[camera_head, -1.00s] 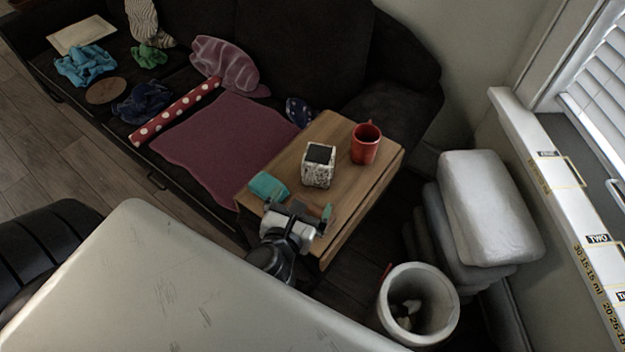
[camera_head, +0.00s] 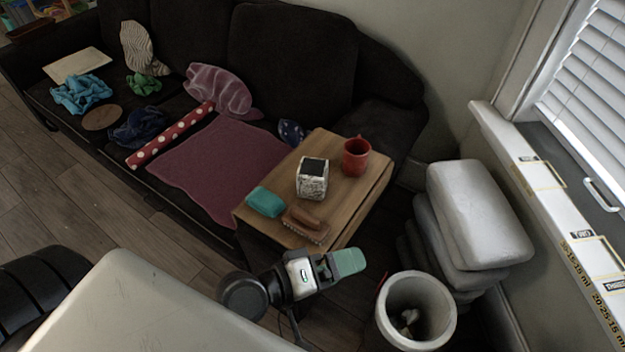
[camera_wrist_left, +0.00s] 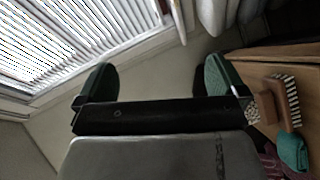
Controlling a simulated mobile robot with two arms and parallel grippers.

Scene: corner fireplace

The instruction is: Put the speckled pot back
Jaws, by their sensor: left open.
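The speckled pot (camera_head: 312,186) is a small white cube-shaped pot with dark speckles and a dark top. It stands upright on the small wooden table (camera_head: 345,190), left of a red mug (camera_head: 356,157). My left gripper (camera_head: 345,263) is off the table's near edge, apart from the pot, with nothing in it. In the left wrist view its two green fingertips (camera_wrist_left: 160,78) are wide apart, with the wall and window blinds beyond. The white windowsill (camera_head: 540,190) at the right carries yellow-outlined labelled spots, one reading TWO. My right gripper is not in view.
A teal sponge (camera_head: 265,202) and a brown brush (camera_head: 306,223) lie near the table's front. A white bin (camera_head: 447,318) and stacked grey cushions (camera_head: 478,215) stand between table and window. The dark sofa (camera_head: 290,50) holds cloths and a red dotted roll (camera_head: 170,137).

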